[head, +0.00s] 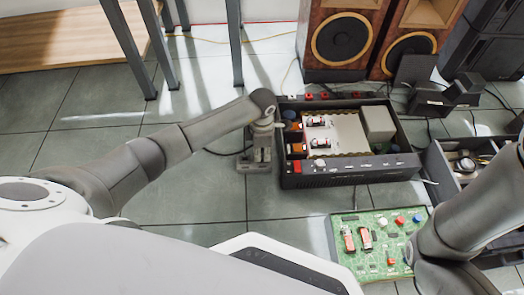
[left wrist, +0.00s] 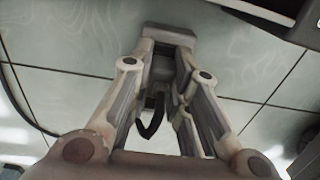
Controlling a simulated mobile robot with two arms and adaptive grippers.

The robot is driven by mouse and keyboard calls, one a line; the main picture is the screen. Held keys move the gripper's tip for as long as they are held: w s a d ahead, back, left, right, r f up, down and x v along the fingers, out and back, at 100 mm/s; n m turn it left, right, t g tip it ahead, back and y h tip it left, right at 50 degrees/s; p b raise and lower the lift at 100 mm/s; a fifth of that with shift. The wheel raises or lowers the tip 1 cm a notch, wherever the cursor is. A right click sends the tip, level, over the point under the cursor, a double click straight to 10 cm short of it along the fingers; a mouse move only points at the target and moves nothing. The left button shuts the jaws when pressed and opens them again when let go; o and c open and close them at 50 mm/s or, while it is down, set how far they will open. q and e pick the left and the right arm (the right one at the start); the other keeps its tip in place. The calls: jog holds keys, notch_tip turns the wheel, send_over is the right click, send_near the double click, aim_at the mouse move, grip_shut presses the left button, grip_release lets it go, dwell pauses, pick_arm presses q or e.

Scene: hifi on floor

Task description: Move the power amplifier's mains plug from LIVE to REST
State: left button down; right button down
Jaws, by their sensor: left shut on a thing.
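My left gripper (head: 262,152) points down beside the left wall of an open black amplifier chassis (head: 345,178). In the left wrist view its fingers (left wrist: 164,82) are closed on a small dark grey plug (left wrist: 162,68), with a black cable looping below it. A pale grey block (left wrist: 170,34) lies on the floor just beyond the fingertips. It also shows in the head view (head: 243,165). I cannot tell whether the plug sits in the block or apart from it. No LIVE or REST label is readable. My right gripper is out of view; only its arm shows.
Two wooden speakers (head: 340,45) stand behind the amplifier. A green circuit board (head: 380,262) lies in front, near my right arm. A grey compartment tray (head: 440,172) and black boxes stand at the right. Dark table legs (head: 130,50) rise at the back left. Floor left of the gripper is mostly clear.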

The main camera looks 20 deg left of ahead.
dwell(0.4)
pick_arm(q)
jog(key=c, duration=1.3)
grip_release()
notch_tip(320, 180, up, 17)
jog(key=p, duration=0.4)
